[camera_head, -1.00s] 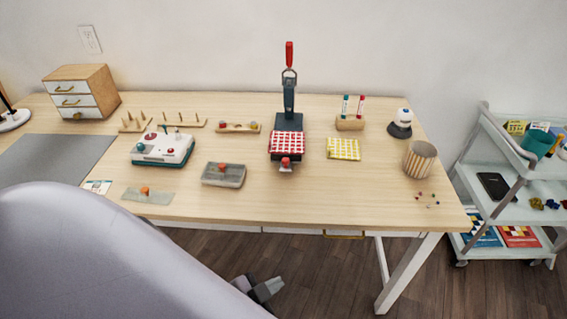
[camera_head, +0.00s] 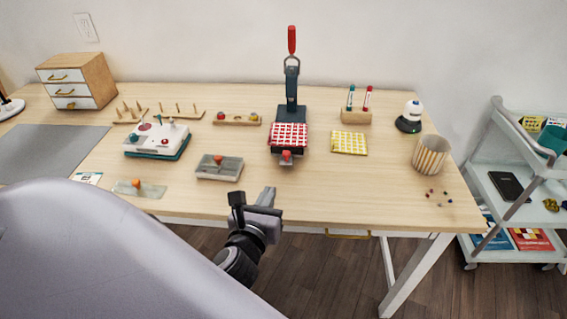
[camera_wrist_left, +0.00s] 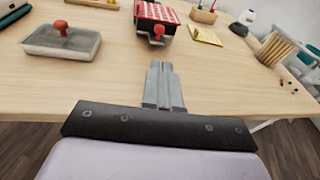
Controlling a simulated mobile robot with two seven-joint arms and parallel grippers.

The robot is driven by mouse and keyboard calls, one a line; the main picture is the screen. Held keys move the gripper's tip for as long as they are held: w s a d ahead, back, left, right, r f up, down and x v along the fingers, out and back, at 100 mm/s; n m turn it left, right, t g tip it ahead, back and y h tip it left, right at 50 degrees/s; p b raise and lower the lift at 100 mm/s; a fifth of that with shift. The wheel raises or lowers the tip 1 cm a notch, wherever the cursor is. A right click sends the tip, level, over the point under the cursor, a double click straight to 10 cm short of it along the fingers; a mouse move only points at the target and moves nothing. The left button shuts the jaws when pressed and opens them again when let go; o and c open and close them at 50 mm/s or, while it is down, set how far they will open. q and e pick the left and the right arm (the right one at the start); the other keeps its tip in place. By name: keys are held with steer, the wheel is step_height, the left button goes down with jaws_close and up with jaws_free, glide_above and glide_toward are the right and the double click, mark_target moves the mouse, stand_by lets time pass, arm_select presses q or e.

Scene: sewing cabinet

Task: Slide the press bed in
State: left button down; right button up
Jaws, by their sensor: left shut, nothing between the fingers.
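The heat press (camera_head: 291,113) stands upright at the back middle of the table, with a red handle raised at its top. Its press bed (camera_head: 288,137) carries a red-and-white checked cloth and sticks out toward the front, with a red knob (camera_head: 286,155) on its front edge. The bed (camera_wrist_left: 157,13) and knob (camera_wrist_left: 158,30) also show at the top of the left wrist view. My left gripper (camera_head: 269,197) is shut and empty, at the table's front edge, in front of the knob and apart from it. My right gripper is not in view.
A grey box with a red knob (camera_head: 219,167) sits left of the bed. A yellow checked cloth (camera_head: 349,143) lies to its right, with a striped cup (camera_head: 430,155) farther right. The table (camera_head: 350,195) is bare between gripper and knob.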

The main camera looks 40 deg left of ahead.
arm_select(q)
steer(key=shift+w+a+r+m, duration=0.15)
steer(key=shift+w+a+m, duration=0.05)
steer(key=shift+w+m, duration=0.1)
glide_toward(285, 142)
steer(key=shift+w+d+f+b, duration=0.25)
steer(key=shift+w+f+b, duration=0.05)
steer(key=shift+w+f, duration=0.65)
steer(key=shift+w, duration=0.1)
steer(key=x, duration=0.2)
steer(key=a+r+x, duration=0.1)
steer(key=x, duration=0.2)
steer(key=b+x, duration=0.1)
steer(key=x, duration=0.2)
steer(key=shift+w+a+r, duration=0.1)
steer(key=shift+a+r, duration=0.1)
steer(key=shift+a, duration=0.05)
steer(key=shift+w+a+r, duration=0.15)
steer(key=shift+a+r, duration=0.05)
steer(key=shift+a, duration=0.05)
